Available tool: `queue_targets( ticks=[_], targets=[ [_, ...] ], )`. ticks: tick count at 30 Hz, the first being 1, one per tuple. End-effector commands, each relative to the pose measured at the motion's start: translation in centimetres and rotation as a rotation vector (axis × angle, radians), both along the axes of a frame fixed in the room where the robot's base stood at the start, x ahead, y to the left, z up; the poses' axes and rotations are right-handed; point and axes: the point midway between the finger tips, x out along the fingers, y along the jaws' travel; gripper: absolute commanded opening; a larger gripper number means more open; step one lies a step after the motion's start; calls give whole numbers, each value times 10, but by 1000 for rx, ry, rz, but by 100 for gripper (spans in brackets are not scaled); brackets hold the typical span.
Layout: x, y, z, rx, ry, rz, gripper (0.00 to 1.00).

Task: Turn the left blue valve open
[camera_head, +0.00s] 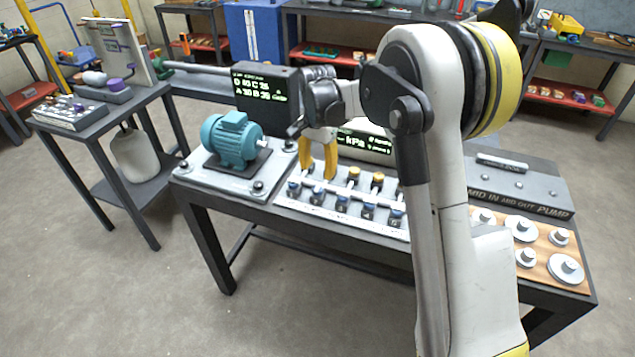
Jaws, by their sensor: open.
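A white valve manifold panel (320,212) lies on the front table, with a row of small dark blue valves along its front. The leftmost blue valve (293,189) is at the panel's left end, just below my gripper. My gripper (318,172) has two yellow fingers spread apart, pointing down over the panel's left part, with nothing seen between them. The fingertips are close to the left valves; I cannot tell whether they touch. Yellow-capped knobs (353,172) stand behind the blue ones. My arm hides the panel's right end.
A teal motor (232,138) on a grey plate stands left of the panel. Behind are a dark display box (266,88) and a pressure display (368,146). A wooden board with metal discs (562,266) and a grey pump block (520,188) are at right.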

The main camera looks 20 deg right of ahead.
Motion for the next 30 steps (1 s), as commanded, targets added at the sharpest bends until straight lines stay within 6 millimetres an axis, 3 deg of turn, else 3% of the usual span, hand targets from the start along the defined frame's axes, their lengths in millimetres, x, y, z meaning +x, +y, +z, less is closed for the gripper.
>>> queue_targets(
  ticks=[3, 9, 23, 26, 30],
  targets=[
    [0, 0, 22, 0, 0, 0, 50],
    [0, 0, 41, 0, 0, 0, 50],
    [-1, 0, 43, 1, -1, 1, 50],
    [-7, 0, 51, 0, -15, 18, 50],
    [-34, 0, 83, -3, -74, 99, 50]
  ],
)
